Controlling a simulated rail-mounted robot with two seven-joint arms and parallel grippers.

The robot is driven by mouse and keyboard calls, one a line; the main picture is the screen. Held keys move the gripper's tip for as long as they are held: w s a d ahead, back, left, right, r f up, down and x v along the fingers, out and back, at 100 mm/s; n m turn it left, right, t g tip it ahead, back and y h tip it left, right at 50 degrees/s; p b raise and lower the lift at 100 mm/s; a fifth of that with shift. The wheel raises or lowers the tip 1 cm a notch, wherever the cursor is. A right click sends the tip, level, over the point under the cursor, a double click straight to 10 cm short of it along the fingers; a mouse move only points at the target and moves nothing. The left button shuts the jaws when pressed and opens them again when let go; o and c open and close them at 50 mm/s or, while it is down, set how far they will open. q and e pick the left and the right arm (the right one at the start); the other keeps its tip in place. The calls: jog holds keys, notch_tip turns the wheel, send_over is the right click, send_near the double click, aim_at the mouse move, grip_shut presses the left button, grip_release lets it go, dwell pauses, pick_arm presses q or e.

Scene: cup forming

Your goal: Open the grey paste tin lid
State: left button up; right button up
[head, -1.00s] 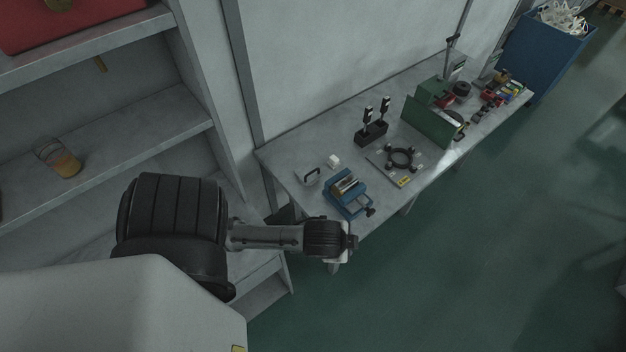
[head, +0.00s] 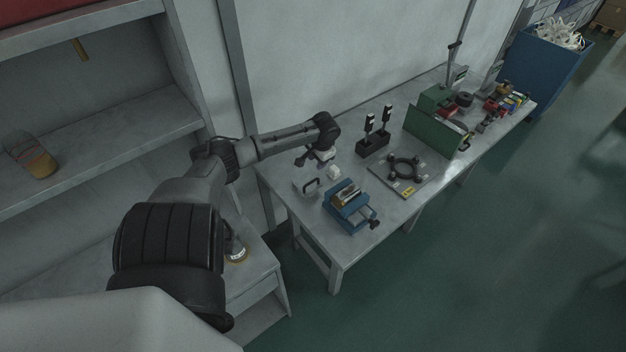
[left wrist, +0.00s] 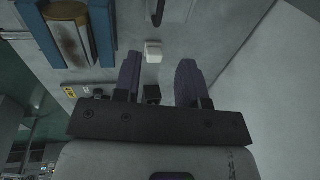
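My left gripper (head: 310,158) hangs above the near left end of the workbench, close to a small white block (head: 334,173). In the left wrist view its two purple-grey fingers (left wrist: 157,85) stand apart with nothing between them. The white block (left wrist: 153,52) lies beyond the fingertips, apart from them. A small grey item with a dark handle (head: 308,187) sits on the bench nearby; its handle (left wrist: 159,12) shows at the top of the wrist view. I cannot tell whether this is the grey paste tin lid. My right gripper is not in view.
A blue vice (head: 348,205) stands near the bench's front edge. A plate with a black ring (head: 405,171), a black holder (head: 372,144) and a green panel (head: 433,129) stand farther along. Shelving (head: 110,130) at left holds an amber jar (head: 33,157).

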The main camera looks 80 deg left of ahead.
aim_at(313, 182)
pick_arm(q)
jog(key=f+b, duration=0.1)
jog(key=f, duration=0.3)
jog(key=a+f, duration=0.1)
jog(key=f, duration=0.3)
jog(key=s+a+f+b, duration=0.1)
jog(key=f, duration=0.4)
jog(key=shift+s+b, duration=0.1)
jog(key=shift+b, duration=0.2)
jog(key=shift+r, duration=0.1)
jog(key=shift+c, duration=0.5)
jog(key=shift+a, duration=0.1)
jog(key=c, duration=0.6)
grip_shut()
